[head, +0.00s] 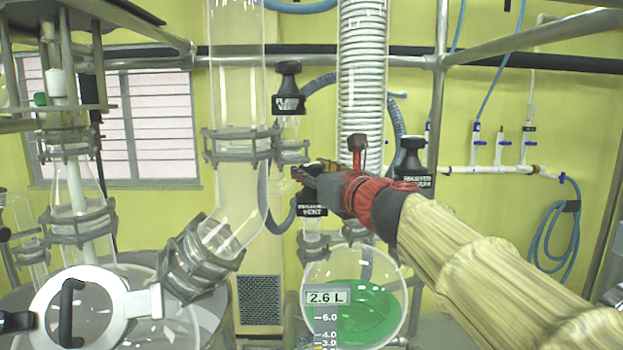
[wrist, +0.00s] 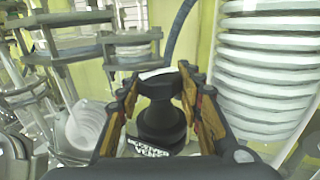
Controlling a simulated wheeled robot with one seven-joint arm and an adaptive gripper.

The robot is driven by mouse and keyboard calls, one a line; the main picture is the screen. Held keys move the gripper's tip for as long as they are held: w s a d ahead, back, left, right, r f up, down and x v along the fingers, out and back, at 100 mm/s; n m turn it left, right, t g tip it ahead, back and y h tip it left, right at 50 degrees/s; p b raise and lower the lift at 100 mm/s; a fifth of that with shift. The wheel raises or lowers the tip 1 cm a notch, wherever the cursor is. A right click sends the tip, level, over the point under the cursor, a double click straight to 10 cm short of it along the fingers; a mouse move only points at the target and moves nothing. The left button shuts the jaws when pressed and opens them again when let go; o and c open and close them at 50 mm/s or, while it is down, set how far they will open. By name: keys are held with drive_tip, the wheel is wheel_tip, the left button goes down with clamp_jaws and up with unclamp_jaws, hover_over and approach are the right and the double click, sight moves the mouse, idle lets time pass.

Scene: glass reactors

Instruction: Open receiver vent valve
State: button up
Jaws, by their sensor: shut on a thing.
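The receiver vent valve (wrist: 160,115) has a black knob and a black label with white lettering. In the wrist view it sits between the two fingers of my gripper (wrist: 158,92), which is shut on the knob. In the head view my gripper (head: 305,172) comes in from the right and covers most of the knob. The valve's "VENT" label (head: 312,211) shows just below the fingers. Below it is the round glass receiver (head: 392,270) holding green liquid, with a readout (head: 327,297) of 2.6 L. How far the valve is turned cannot be told.
Another black-knobbed valve (head: 288,90) stands above left, and one more (head: 413,160) stands right of my gripper. A coiled condenser (head: 362,70) rises just behind my gripper. A wide glass column (head: 237,60) with metal clamps is at left. Metal rails (head: 530,32) cross the upper right.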

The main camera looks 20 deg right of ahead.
drive_tip(key=shift+n+y, duration=0.5)
drive_tip(key=shift+y, duration=0.3)
drive_tip(key=o, duration=0.9)
drive_tip(key=shift+a+r+m+h, duration=0.1)
drive_tip(key=shift+m+h, duration=0.3)
drive_tip(key=shift+h, duration=0.2)
